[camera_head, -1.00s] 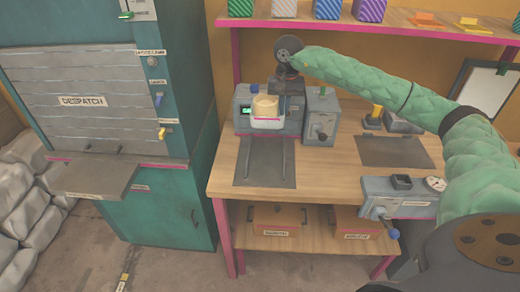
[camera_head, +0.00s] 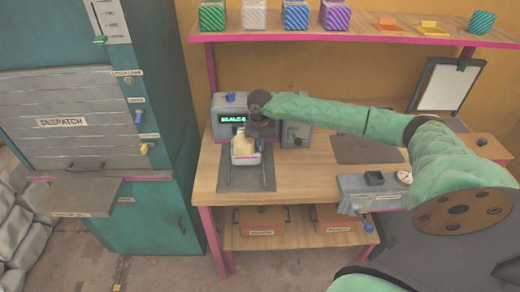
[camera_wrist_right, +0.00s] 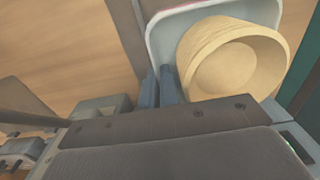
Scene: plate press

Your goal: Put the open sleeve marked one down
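The open sleeve (camera_head: 246,158) is a small white open-topped holder with a cream round tub (camera_head: 245,144) in it. It is at the dark mat in front of the grey machine; I cannot tell whether it touches the mat. The right wrist view shows the sleeve's pale rim (camera_wrist_right: 158,45) and the tub (camera_wrist_right: 235,65) close up. My right gripper (camera_wrist_right: 160,88) has its two fingers close together at the sleeve's wall, seemingly pinching it. In the head view my right gripper (camera_head: 260,132) is just behind the sleeve. No mark on the sleeve is legible. My left gripper is out of view.
The grey machine (camera_head: 228,105) with a lit green display stands behind the sleeve. The dark mat (camera_head: 264,177) has two thin rails. A dark plate (camera_head: 365,149) and a grey bench device (camera_head: 352,187) are to the right. The teal despatch cabinet (camera_head: 150,213) stands left of the table.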

